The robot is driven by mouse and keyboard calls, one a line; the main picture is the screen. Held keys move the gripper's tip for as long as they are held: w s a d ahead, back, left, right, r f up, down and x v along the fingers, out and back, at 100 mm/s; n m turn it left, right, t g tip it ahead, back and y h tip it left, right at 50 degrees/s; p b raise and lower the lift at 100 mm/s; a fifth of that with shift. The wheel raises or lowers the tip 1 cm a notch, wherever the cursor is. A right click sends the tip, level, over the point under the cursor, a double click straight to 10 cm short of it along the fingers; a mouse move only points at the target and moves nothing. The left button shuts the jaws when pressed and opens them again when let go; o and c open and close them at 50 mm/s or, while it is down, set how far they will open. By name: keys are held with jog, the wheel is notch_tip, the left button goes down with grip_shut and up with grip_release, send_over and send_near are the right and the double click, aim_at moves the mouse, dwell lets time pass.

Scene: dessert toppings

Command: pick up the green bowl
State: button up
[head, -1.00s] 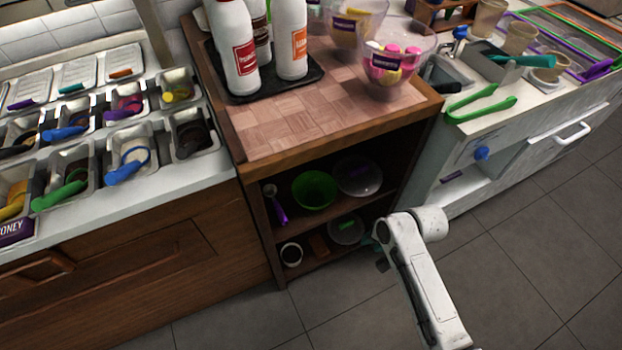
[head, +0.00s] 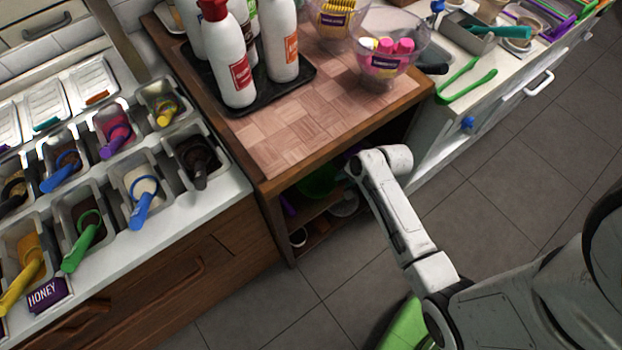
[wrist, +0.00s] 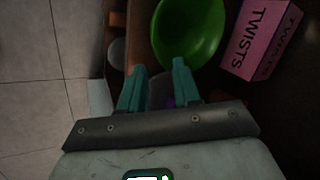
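The green bowl (head: 318,182) sits on the upper shelf inside the open wooden cabinet, partly hidden by the countertop and my arm in the head view. In the wrist view the green bowl (wrist: 188,30) is just beyond my fingertips, slightly to the right of the middle. My gripper (wrist: 157,72) has two teal fingers that stand apart with a gap between them, and they hold nothing. The bowl's near rim lies close to the right finger; I cannot tell whether they touch. My gripper itself is hidden in the head view.
A pink box marked TWISTS (wrist: 262,35) stands right of the bowl in the wrist view. The wooden countertop (head: 290,130) overhangs the shelf. Bottles on a black tray (head: 262,95) and a clear bowl of toppings (head: 390,55) stand on top. Floor is free in front.

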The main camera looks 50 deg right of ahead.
aim_at(333, 185)
jog(key=x, duration=0.4)
jog(key=shift+b+x, duration=0.6)
jog(key=shift+x, duration=1.9)
jog(key=shift+s+f, duration=0.1)
jog(key=shift+s, duration=0.1)
grip_shut()
